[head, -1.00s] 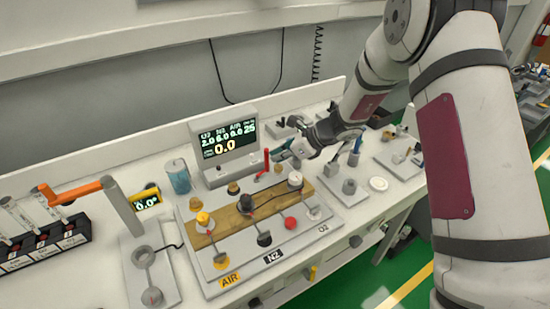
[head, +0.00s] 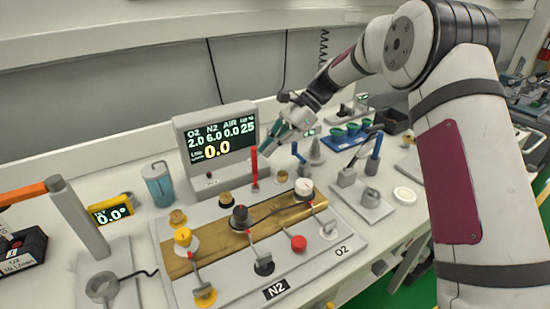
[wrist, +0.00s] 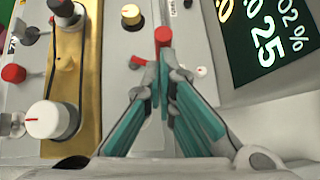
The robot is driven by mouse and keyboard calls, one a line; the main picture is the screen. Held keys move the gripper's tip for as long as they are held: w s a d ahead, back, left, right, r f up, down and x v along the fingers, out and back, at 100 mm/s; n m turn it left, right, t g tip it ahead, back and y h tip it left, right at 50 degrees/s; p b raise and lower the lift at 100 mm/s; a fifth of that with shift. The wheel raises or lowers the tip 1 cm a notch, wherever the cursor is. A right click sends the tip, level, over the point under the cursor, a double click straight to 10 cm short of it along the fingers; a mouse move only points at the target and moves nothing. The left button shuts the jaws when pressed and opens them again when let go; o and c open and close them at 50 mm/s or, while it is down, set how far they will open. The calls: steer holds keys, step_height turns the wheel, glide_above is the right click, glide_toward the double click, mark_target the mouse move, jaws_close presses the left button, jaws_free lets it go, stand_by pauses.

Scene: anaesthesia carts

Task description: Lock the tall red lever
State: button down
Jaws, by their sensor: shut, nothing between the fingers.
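The tall red lever (head: 254,168) stands close to upright on the board, in front of the gas display, in the head view. In the wrist view its red top (wrist: 163,37) seems to be just past my fingertips. My gripper (head: 272,140) has teal fingers and is just right of the lever's upper part. In the wrist view my gripper (wrist: 160,68) has its fingertips together with nothing between them. I cannot tell whether a finger touches the lever. The lever's base is partly hidden in the wrist view.
The gas display (head: 217,143) stands close behind the lever. Black (head: 240,216), yellow (head: 183,238) and white (head: 304,189) knobs are on the gold block in front. A blue jar (head: 158,184) is at left. Blue-handled levers stand at right.

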steer(key=shift+w+a+n+g+h+b, duration=0.35)
steer(key=shift+a+n+g+b, duration=0.2)
steer(key=shift+a+n, duration=0.2)
steer(key=shift+s+r, duration=0.1)
steer(key=shift+s, duration=0.15)
steer(key=shift+s+p, duration=0.6)
steer(key=shift+p, duration=0.25)
